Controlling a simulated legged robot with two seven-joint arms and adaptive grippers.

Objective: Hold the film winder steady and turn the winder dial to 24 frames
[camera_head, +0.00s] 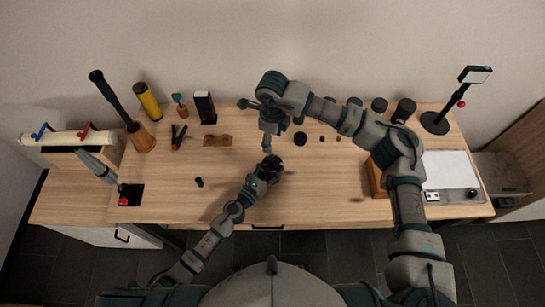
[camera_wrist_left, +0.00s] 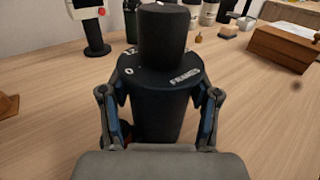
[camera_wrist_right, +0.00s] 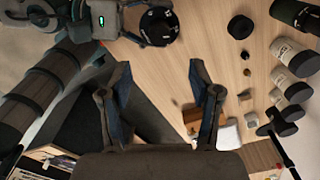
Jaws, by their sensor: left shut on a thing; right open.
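The film winder is a black cylinder with a narrower dial (camera_wrist_left: 163,32) on top. White marks, including a 0 and the word FRAMES, show on the winder's upper face (camera_wrist_left: 160,72) in the left wrist view. My left gripper (camera_head: 266,172) is shut around the winder's body, one finger on each side. The winder (camera_head: 273,163) looks small and dark in the head view. My right gripper (camera_wrist_right: 162,75) is open and empty. In the right wrist view the winder (camera_wrist_right: 160,25) lies beyond its fingertips, apart from them. The dial's exact setting cannot be read.
Several dark canisters (camera_head: 404,110) stand along the back right. A wooden box (camera_head: 376,178) and a white panel (camera_head: 447,170) are to the right. A stand with a lamp-like head (camera_head: 437,121) is at the far right. The table's front middle right is mostly clear.

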